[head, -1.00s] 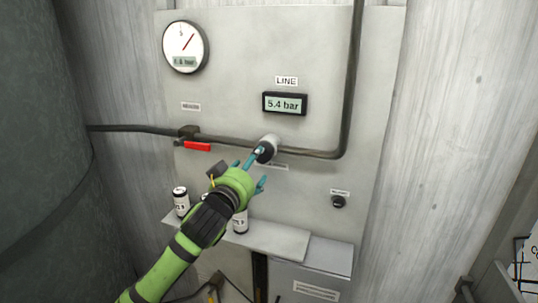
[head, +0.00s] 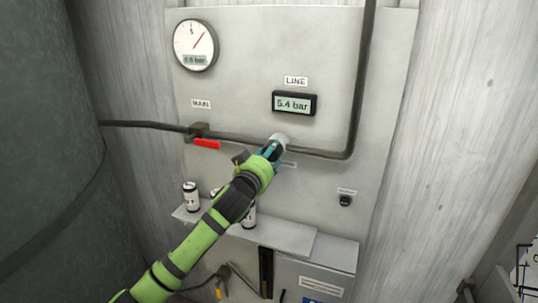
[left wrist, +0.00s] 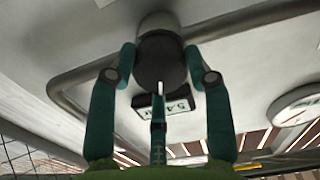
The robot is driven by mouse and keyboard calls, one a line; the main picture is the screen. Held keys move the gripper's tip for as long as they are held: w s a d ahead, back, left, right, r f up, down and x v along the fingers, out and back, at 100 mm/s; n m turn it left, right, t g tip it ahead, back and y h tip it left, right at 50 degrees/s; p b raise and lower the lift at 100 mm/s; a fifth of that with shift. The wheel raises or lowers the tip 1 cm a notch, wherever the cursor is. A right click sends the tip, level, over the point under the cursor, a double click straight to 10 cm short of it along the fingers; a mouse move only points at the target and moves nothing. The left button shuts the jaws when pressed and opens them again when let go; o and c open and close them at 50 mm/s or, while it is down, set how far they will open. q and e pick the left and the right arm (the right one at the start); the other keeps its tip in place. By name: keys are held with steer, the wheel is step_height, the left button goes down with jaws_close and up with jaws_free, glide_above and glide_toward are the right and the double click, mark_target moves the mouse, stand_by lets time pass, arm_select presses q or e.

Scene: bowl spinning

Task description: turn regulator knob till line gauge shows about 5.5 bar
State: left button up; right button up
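The line gauge (head: 294,104) on the grey panel reads 5.4 bar in the head view. It also shows, tilted, in the left wrist view (left wrist: 178,105). The regulator has a pale body (head: 281,139) on the pipe below the gauge. Its dark knob (left wrist: 160,62) shows in the left wrist view. My left gripper (head: 270,150) is at the knob, with teal fingers on either side of it. In the left wrist view the fingers (left wrist: 160,58) look open, with narrow gaps beside the knob; contact is unclear. My gripper hides most of the knob in the head view. My right gripper is out of view.
A round main gauge (head: 195,45) sits upper left; its digits are blurred. A red valve handle (head: 207,144) is on the pipe (head: 150,125). Cans (head: 191,197) stand on a shelf (head: 285,238) below my arm. A small black knob (head: 345,200) sits lower right.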

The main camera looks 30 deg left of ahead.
arm_select(q)
steer(key=shift+r, duration=0.2)
steer(key=shift+m, duration=0.4)
steer(key=shift+r, duration=0.1)
steer(key=o, duration=1.1)
steer(key=shift+o, duration=0.2)
steer(key=shift+s, duration=0.1)
steer(key=v, duration=1.1)
steer(key=shift+s+d, duration=0.2)
steer(key=shift+s, duration=0.2)
